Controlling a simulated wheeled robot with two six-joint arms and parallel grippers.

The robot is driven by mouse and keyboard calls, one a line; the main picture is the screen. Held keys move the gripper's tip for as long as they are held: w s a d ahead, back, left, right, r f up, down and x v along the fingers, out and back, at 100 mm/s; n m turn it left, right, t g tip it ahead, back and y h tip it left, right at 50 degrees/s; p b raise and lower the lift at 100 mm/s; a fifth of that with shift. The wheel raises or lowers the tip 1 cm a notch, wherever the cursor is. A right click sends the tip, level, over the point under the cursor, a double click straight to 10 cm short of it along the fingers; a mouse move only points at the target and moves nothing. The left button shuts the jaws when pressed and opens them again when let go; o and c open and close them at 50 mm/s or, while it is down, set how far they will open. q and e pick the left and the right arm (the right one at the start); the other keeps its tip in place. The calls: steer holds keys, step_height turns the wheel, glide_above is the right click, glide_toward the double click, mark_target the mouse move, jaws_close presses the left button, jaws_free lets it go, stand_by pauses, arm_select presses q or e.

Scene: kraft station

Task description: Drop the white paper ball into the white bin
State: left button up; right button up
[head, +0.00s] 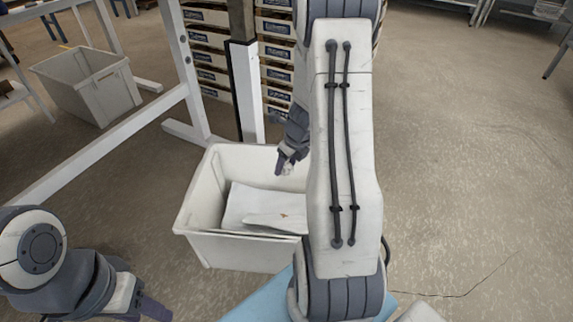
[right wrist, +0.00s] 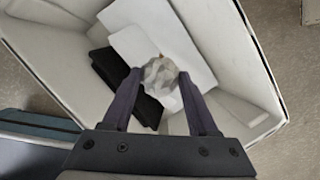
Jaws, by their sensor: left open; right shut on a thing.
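The white bin (head: 243,248) stands on the floor in the middle of the head view, with white sheets (head: 252,207) inside. In the right wrist view the bin (right wrist: 60,70) holds white sheets and a dark flat thing (right wrist: 128,85). My right gripper (head: 285,165) is over the bin opening. It is shut on the crumpled white paper ball (right wrist: 161,80), which sits between its fingertips; in the head view only a small part of the ball shows. My left gripper (head: 146,305) is open and empty at the lower left, apart from the bin.
A second pale bin (head: 105,95) stands on the floor at the far left, behind a white metal frame (head: 125,128). A post (head: 245,90) and stacked boxes (head: 208,62) stand behind the white bin. The floor (head: 470,170) at right is clear.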

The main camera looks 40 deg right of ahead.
steer(key=shift+d+f, duration=0.1)
steer(key=shift+f, duration=0.2)
arm_select(q)
steer(key=shift+f, duration=0.3)
arm_select(e)
steer(key=o, duration=1.4)
steer(key=shift+r, duration=0.1)
arm_select(q)
step_height(320, 180, up, 8)
steer(key=p, duration=0.7)
steer(key=shift+f+p, duration=0.2)
steer(key=shift+p, duration=0.1)
arm_select(e)
steer(key=v, duration=1)
steer(key=shift+s+r, duration=0.1)
steer(key=shift+r, duration=0.1)
